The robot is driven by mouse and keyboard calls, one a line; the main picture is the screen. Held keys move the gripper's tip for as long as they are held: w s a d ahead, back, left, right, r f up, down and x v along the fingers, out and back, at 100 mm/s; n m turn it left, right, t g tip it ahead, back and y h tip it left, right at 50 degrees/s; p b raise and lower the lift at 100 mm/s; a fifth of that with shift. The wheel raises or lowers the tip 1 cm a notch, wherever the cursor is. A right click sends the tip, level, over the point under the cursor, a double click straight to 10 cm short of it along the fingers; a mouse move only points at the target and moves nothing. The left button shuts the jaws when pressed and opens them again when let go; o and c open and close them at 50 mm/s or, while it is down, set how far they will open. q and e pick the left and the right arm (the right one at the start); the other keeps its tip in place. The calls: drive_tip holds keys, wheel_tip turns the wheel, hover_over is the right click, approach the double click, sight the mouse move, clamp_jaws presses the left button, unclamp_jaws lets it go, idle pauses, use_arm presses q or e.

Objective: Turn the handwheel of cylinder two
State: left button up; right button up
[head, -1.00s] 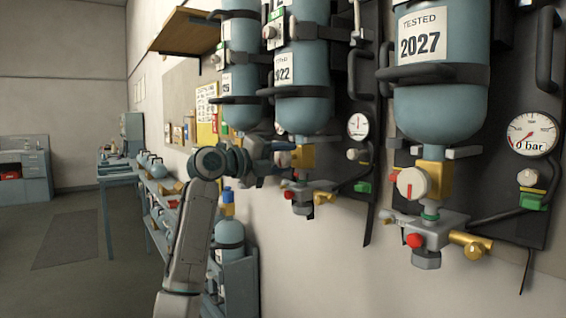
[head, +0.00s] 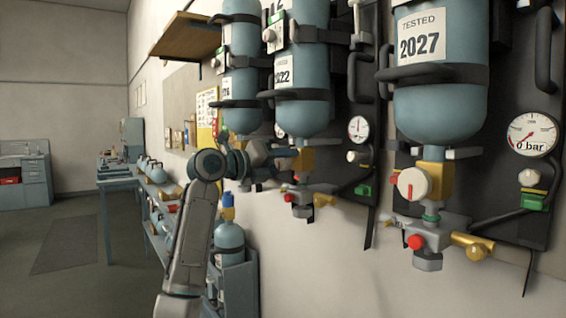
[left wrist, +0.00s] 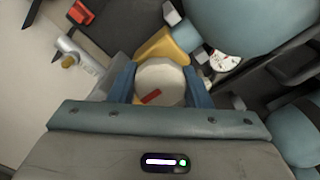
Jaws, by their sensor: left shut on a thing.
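The middle cylinder (head: 303,112), with a label ending in 22, hangs on the wall between two others. Its brass valve (head: 303,160) shows below it. My left gripper (head: 284,162) is at the left side of this valve and hides the handwheel there. In the left wrist view the white round handwheel (left wrist: 160,80) with a red mark sits between the two blue fingers (left wrist: 161,88), which are shut on it. The red mark lies slanted near the lower part of the wheel's face. My right gripper is in neither view.
The right cylinder (head: 440,110), labelled 2027, has its own white handwheel (head: 413,184) and a gauge (head: 531,134). The left cylinder (head: 240,70) hangs close by. A low bench (head: 158,215) runs below along the wall. Open floor lies at left.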

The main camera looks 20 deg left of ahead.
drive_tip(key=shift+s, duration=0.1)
use_arm(q)
drive_tip(key=o, duration=1)
drive_tip(key=shift+s+a, duration=0.1)
drive_tip(key=shift+a, duration=0.05)
drive_tip(key=b+v, duration=0.2)
drive_tip(key=v, duration=0.8)
drive_tip(key=shift+s+a, duration=0.2)
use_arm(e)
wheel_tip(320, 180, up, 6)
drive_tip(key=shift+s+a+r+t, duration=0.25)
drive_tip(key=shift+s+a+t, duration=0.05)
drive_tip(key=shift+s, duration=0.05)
